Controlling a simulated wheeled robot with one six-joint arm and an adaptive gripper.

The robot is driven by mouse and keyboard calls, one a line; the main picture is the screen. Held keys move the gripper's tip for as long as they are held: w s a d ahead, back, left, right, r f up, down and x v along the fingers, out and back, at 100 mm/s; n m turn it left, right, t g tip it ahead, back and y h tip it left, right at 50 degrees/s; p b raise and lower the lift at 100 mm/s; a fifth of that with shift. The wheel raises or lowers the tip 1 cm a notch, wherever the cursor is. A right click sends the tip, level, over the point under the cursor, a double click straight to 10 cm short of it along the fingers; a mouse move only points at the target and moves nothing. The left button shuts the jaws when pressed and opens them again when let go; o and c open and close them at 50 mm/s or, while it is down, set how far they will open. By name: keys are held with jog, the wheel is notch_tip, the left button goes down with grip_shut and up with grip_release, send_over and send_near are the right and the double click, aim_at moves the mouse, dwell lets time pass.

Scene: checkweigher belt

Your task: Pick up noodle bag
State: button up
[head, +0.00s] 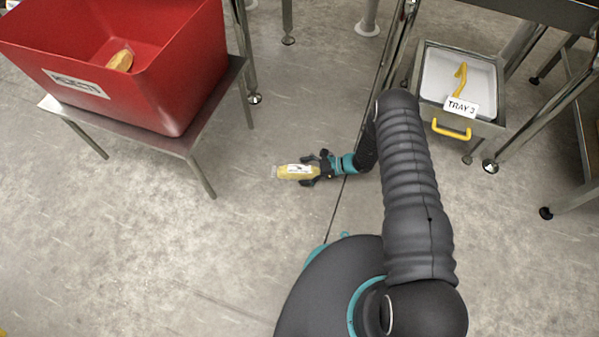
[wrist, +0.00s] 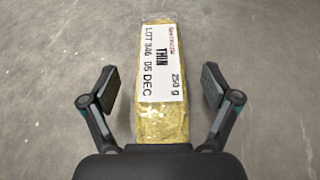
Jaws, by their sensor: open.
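The noodle bag (head: 297,171) is a long yellow pack with a white label, lying on the grey floor in the head view. In the wrist view the noodle bag (wrist: 162,85) points away from me, and its label reads "THIN", "250 g" and "LOT 346 05 DEC". My gripper (head: 313,168) is at the bag's right end in the head view. In the wrist view my gripper (wrist: 161,88) is open, one finger on each side of the bag, with a gap visible on both sides. The bag's near end is hidden behind the gripper body.
A red bin (head: 180,85) with a yellow item (head: 120,61) inside stands on a metal stand (head: 130,138) at the upper left. A tray marked "TRAY 3" (head: 435,75) holds a yellow object (head: 460,80) at the upper right. Metal legs stand nearby. Floor around the bag is clear.

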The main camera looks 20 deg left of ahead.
jog(key=c, duration=1.5)
jog(key=shift+o, duration=0.2)
jog(key=shift+r, duration=0.1)
